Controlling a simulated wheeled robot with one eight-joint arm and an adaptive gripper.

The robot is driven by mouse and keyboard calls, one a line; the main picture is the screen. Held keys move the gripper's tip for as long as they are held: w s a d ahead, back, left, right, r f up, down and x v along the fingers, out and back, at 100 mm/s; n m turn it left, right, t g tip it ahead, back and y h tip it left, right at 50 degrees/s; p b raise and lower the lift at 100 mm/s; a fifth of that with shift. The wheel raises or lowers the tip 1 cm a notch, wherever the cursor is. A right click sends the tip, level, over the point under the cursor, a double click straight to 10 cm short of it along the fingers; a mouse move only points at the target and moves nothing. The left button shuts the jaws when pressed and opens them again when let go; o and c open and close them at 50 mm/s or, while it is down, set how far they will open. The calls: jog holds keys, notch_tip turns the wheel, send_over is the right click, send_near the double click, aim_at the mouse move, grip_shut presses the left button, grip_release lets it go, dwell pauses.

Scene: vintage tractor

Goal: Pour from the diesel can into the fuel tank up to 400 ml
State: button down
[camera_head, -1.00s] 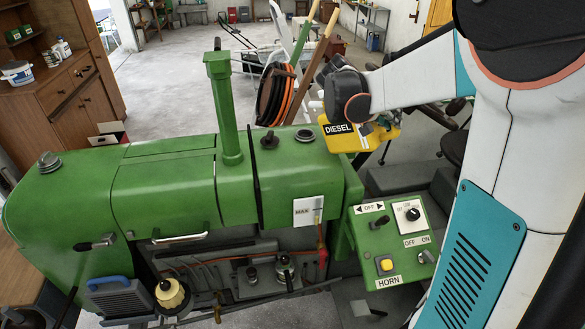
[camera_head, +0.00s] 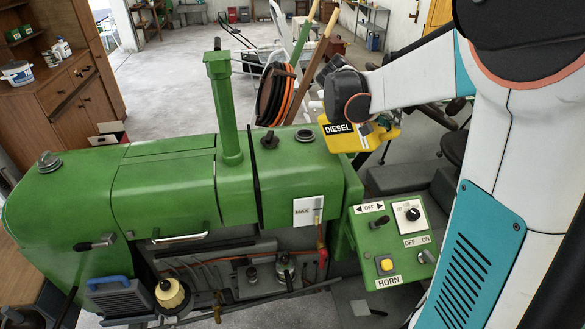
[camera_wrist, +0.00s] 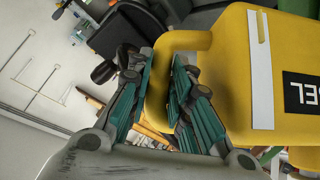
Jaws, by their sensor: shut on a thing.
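The yellow diesel can (camera_head: 362,141) with its DIESEL label is in the air at the right end of the green tractor hood. It fills the right of the wrist view (camera_wrist: 225,85), turned sideways there. My gripper (camera_wrist: 164,64) is shut around the can's handle; in the head view my arm partly hides the grip. The green fuel tank (camera_head: 290,180) has an open-looking dark filler ring (camera_head: 305,136) on top, just left of the can. A white MAX gauge (camera_head: 304,212) is on its side, with a thin yellowish strip. I see no liquid stream, and the can's spout is not clear.
A dark cap (camera_head: 269,140) and a tall green exhaust pipe (camera_head: 224,110) stand on the hood left of the filler. The green control panel (camera_head: 390,240) with HORN button is below right. Wooden handles (camera_head: 320,60) rise behind the can.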

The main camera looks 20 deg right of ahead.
jog(key=shift+w+a+r+n+g+h, duration=0.1)
jog(key=shift+w+r+n+g+h, duration=0.1)
jog(key=shift+r, duration=0.3)
jog(key=shift+w+a+r+n+g+h, duration=0.1)
jog(key=shift+w+a+r+n+g, duration=0.1)
jog(key=shift+r, duration=0.3)
jog(key=shift+w+a+r+n+g+h, duration=0.1)
jog(key=shift+w+r+g, duration=0.1)
jog(key=shift+r, duration=0.3)
dwell(6.5)
